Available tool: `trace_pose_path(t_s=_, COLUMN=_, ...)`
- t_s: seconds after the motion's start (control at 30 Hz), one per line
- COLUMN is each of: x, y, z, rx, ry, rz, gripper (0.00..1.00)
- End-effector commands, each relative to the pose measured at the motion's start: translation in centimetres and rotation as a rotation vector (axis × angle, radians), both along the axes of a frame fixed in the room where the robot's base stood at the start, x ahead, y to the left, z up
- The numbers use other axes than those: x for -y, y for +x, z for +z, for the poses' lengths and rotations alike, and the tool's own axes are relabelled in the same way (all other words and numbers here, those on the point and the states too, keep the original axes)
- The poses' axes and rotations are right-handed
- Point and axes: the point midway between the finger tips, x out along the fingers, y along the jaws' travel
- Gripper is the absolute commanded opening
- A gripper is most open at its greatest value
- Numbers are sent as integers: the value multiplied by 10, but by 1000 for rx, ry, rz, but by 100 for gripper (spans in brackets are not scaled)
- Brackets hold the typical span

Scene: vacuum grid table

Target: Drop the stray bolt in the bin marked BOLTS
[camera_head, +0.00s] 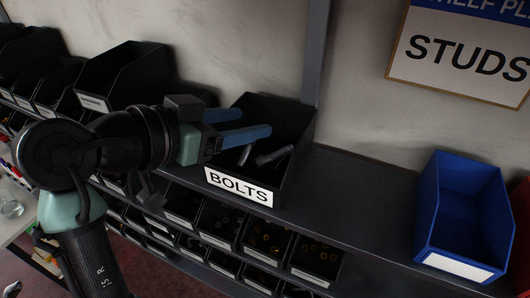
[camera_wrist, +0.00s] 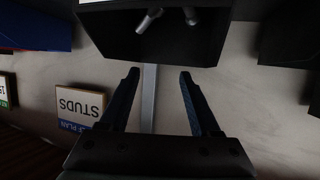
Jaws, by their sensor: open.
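The black bin marked BOLTS (camera_head: 296,160) stands on the dark shelf, its white label facing front. Inside it lie a grey bolt (camera_head: 274,156) and another bolt (camera_head: 246,153), partly hidden by my fingers. I cannot tell whether either is the stray one; no bolt shows outside the bin. My gripper (camera_head: 256,122) is at the bin's left side with its blue fingers reaching over the opening. In the wrist view, my gripper (camera_wrist: 159,74) has its fingers apart with nothing between them. The bin (camera_wrist: 112,43) is beyond the fingertips, with bolts (camera_wrist: 148,20) in it.
A blue bin (camera_head: 430,215) with a blank label stands at the right of the shelf (camera_head: 345,195). Black bins (camera_head: 125,75) stand at the left. Small bins of parts (camera_head: 265,238) sit below. A post (camera_head: 314,55) rises behind the BOLTS bin. A STUDS sign (camera_head: 465,52) hangs on the wall.

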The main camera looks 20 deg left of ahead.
Motion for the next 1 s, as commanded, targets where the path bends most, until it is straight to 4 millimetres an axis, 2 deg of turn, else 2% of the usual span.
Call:
trace_pose_path(t_s=0.3, x=-23, y=-60, z=23, rx=5, ry=6, rz=8, gripper=64)
trace_pose_path(t_s=0.5, x=-33, y=-90, z=38, rx=4, ry=3, rz=5, gripper=64)
trace_pose_path(t_s=0.7, x=-37, y=-102, z=44, rx=2, ry=2, rz=2, gripper=64)
trace_pose_path(t_s=1.0, x=-37, y=-103, z=45, rx=1, ry=0, rz=2, gripper=64)
